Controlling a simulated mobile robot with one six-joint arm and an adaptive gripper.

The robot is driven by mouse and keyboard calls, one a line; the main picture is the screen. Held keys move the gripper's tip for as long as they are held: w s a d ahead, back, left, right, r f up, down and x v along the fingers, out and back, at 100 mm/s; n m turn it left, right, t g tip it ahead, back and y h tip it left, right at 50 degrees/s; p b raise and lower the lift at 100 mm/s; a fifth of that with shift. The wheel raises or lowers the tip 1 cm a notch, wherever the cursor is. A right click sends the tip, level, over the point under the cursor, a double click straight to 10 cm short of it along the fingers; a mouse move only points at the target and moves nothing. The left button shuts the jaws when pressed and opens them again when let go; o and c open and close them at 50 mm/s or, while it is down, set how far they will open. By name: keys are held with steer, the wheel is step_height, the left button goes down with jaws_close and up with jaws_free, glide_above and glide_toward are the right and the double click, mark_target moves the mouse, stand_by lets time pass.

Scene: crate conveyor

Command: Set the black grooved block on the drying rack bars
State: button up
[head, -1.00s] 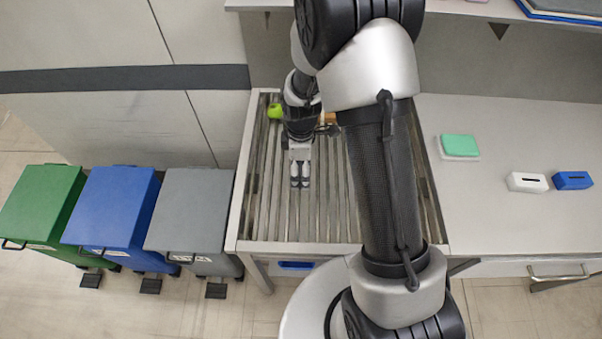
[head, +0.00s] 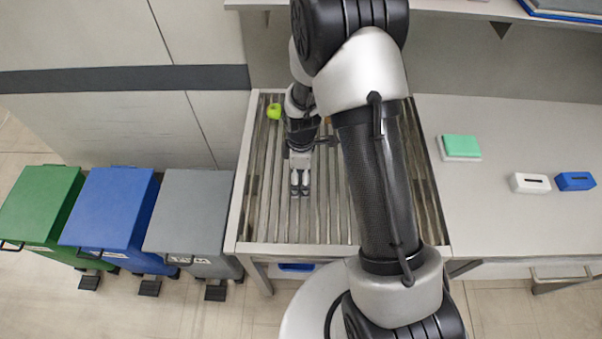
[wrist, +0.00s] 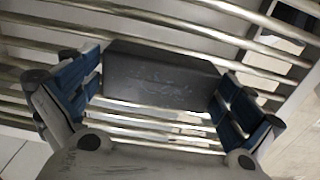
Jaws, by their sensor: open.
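The drying rack bars (head: 262,215) form a slatted top in a metal frame. My gripper (head: 300,190) points down over the middle of the rack, its jaws apart. In the wrist view a black block (wrist: 160,75) lies across the bars, between the two blue-padded fingers of my gripper (wrist: 155,100). Its near face looks flat and dark; I cannot make out a groove. Whether the fingers touch its ends is unclear.
A green round object (head: 274,111) lies at the rack's back left; a small orange-brown thing (head: 328,120) is mostly hidden behind my arm. On the right counter are a green-topped pad (head: 460,147), a white slotted block (head: 530,183) and a blue one (head: 575,181). Bins (head: 190,215) stand left.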

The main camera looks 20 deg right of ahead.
step_height(320, 180, up, 12)
steer(key=p, duration=0.3)
step_height(320, 180, up, 15)
steer(key=m+t, duration=0.2)
steer(key=m, duration=0.4)
glide_above(301, 173)
steer(key=s, duration=0.7)
steer(key=s+r+m+t, duration=0.1)
steer(key=s+r+m, duration=0.3)
steer(key=s, duration=0.3)
steer(key=s+r+m+t, duration=0.1)
steer(key=s+r+m, duration=0.3)
steer(key=s, duration=0.3)
steer(key=shift+s+r+t, duration=0.2)
steer(key=shift+s+t, duration=0.1)
steer(key=shift+s, duration=0.1)
steer(key=shift+d, duration=0.1)
step_height(301, 173, down, 5)
steer(key=b, duration=0.4)
steer(key=shift+r+b, duration=0.1)
steer(key=shift+b, duration=0.3)
